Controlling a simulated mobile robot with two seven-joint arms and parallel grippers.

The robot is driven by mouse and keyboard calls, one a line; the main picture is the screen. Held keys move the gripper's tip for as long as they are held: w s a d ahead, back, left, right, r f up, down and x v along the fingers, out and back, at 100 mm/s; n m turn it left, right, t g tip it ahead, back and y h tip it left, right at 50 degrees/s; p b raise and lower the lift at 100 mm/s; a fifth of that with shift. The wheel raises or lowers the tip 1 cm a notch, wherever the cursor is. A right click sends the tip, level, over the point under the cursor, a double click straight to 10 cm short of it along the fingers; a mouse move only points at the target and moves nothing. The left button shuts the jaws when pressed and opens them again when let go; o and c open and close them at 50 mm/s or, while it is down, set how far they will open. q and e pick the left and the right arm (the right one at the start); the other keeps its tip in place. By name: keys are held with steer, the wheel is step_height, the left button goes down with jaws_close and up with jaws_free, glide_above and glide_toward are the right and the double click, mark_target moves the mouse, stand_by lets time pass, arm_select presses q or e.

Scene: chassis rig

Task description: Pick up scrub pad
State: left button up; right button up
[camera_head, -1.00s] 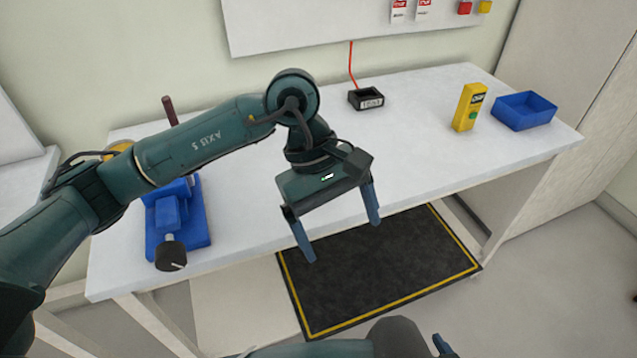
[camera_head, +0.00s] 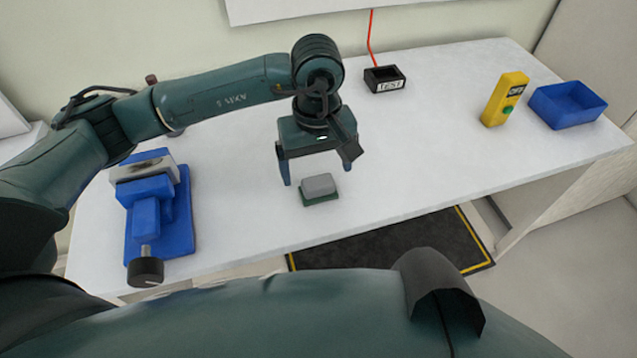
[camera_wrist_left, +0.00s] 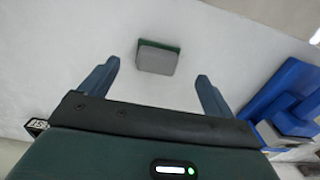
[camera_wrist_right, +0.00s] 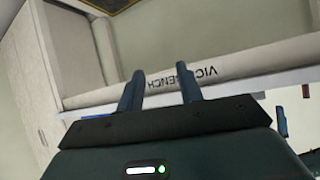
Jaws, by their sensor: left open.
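The scrub pad (camera_head: 320,188) is a small block with a grey top and a green underside. It lies flat on the white bench in the head view. It also shows in the left wrist view (camera_wrist_left: 158,58), beyond and between the two fingertips. My left gripper (camera_head: 318,177) is open and empty, with its fingers pointing down just behind the pad; whether they touch it cannot be told, but the left wrist view shows a gap. My right gripper (camera_wrist_right: 160,88) shows only in its wrist view, its fingers apart and empty, facing the bench's front edge.
A blue vise (camera_head: 160,210) stands on the bench's left. A black TEST block (camera_head: 384,80) with a red cable sits at the back. A yellow handheld device (camera_head: 503,100) and a blue bin (camera_head: 568,105) stand at the right. The bench (camera_head: 430,150) between is clear.

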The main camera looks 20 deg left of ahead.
mark_target(318, 181)
arm_select(q)
steer(key=shift+w+f+p, duration=0.15)
steer(key=shift+f+p, duration=0.2)
steer(key=shift+f, duration=1.15)
steer(key=shift+w+f+p, duration=0.15)
steer(key=shift+f+p, duration=0.15)
steer(key=shift+f, duration=1.15)
steer(key=shift+c, duration=0.6)
steer(key=c, duration=0.9)
steer(key=shift+r, duration=0.1)
steer(key=shift+c, duration=0.2)
step_height(318, 181, up, 10)
steer(key=shift+b, duration=0.7)
steer(key=o, duration=0.4)
steer(key=shift+c, duration=1.4)
steer(key=shift+a, duration=0.15)
